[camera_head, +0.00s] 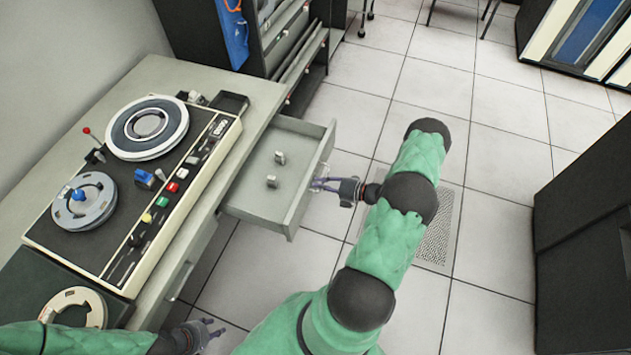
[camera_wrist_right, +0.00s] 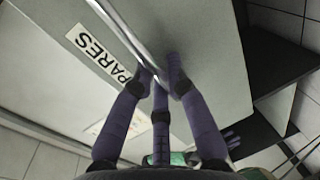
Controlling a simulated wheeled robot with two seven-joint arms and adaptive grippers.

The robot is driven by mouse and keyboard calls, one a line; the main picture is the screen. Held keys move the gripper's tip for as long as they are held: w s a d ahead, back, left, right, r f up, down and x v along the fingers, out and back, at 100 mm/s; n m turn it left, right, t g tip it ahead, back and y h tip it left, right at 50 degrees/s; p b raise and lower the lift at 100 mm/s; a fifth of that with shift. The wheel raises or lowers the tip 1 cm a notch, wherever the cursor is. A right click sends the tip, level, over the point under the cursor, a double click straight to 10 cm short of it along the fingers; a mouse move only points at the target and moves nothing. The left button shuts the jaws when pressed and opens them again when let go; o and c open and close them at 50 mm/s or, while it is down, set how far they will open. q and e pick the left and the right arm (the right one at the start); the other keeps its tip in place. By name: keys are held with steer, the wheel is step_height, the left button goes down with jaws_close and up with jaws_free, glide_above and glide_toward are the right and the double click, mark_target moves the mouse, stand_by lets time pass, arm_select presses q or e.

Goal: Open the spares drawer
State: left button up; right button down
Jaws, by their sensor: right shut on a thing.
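The spares drawer (camera_head: 272,172) is pulled out from under the grey desk in the head view, with two small grey metal parts (camera_head: 275,170) lying inside. Its front, with a label reading "SPARES" (camera_wrist_right: 98,55), fills much of the right wrist view. My right gripper (camera_head: 324,184) is at the drawer front and shut on the metal bar handle (camera_wrist_right: 118,28); the fingers wrap around the bar. My left gripper (camera_head: 212,330) is low at the bottom left, beside the desk front, away from the drawer. Its fingers look spread with nothing between them.
A tape machine (camera_head: 150,190) with reels and coloured buttons sits on the desk (camera_head: 262,92). A dark cabinet with open shelves (camera_head: 290,45) stands behind the drawer. Dark cabinets (camera_head: 585,200) stand at the right. The tiled floor (camera_head: 500,130) between is clear.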

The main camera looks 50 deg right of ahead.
stand_by(0.3)
steer(key=c, duration=1.5)
jaws_free()
steer(key=shift+s, duration=0.1)
steer(key=v, duration=1.2)
steer(key=shift+f, duration=0.1)
